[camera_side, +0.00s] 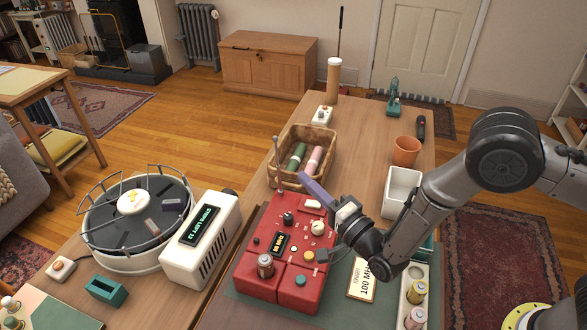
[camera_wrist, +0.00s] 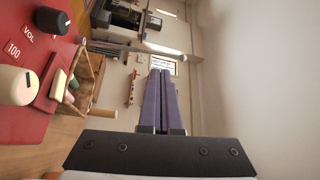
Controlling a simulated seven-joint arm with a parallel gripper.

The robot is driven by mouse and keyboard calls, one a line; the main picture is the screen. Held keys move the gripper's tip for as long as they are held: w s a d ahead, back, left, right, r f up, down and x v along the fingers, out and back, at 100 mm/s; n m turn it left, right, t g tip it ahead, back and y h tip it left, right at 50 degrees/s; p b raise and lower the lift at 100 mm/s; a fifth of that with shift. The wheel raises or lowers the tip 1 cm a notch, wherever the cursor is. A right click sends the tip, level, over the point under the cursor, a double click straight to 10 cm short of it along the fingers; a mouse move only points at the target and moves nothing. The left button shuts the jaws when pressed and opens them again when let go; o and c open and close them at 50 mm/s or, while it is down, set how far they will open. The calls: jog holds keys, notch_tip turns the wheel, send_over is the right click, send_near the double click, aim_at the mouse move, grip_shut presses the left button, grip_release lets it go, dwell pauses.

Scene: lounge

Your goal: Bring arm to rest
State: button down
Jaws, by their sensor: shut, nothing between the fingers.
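My gripper (camera_side: 316,189) is above the far part of the red radio box (camera_side: 268,275), with its purple fingers pointing up and left towards the wooden basket. In the wrist view the two purple fingers (camera_wrist: 161,100) lie side by side, shut, with nothing between them. The arm reaches in from the right side of the table. The red box carries knobs, a small lit display and an antenna. A cream knob and a black knob of the box show close by at the left of the wrist view. I cannot tell the exact gap between gripper and box.
The wooden basket (camera_side: 329,135) with green and pink rolls stands just beyond the fingers. A white tray (camera_side: 397,210), an orange pot (camera_side: 406,151) and a card (camera_side: 361,278) are near the arm. A round turntable (camera_side: 97,237) and a white display box (camera_side: 187,270) stand at left.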

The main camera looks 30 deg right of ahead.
jog(key=r+v, duration=0.1)
jog(key=v, duration=0.5)
jog(key=w+d+r+m+t+h, duration=0.1)
jog(key=w+d+r+m+h, duration=0.1)
jog(key=d+r, duration=0.6)
jog(key=w+d+r+m+t+h, duration=0.2)
jog(key=w+d+r+m+h, duration=0.1)
jog(key=r, duration=1)
jog(key=s+d+r+n+g+y, duration=0.1)
jog(key=s+d+r+n+g, duration=0.2)
jog(key=s+d+r+n, duration=0.35)
jog(key=s+d+f+n+g, duration=0.1)
jog(key=s+f+n+g, duration=0.5)
jog(key=s, duration=0.6)
jog(key=s+d+f+n+g, duration=0.2)
jog(key=s+f+n+g, duration=0.3)
jog(key=s, duration=0.7)
notch_tip(320, 180, down, 4)
jog(key=g, duration=0.2)
jog(key=shift+d+n+g, duration=0.3)
jog(key=shift+n, duration=0.05)
jog(key=shift+r, duration=0.15)
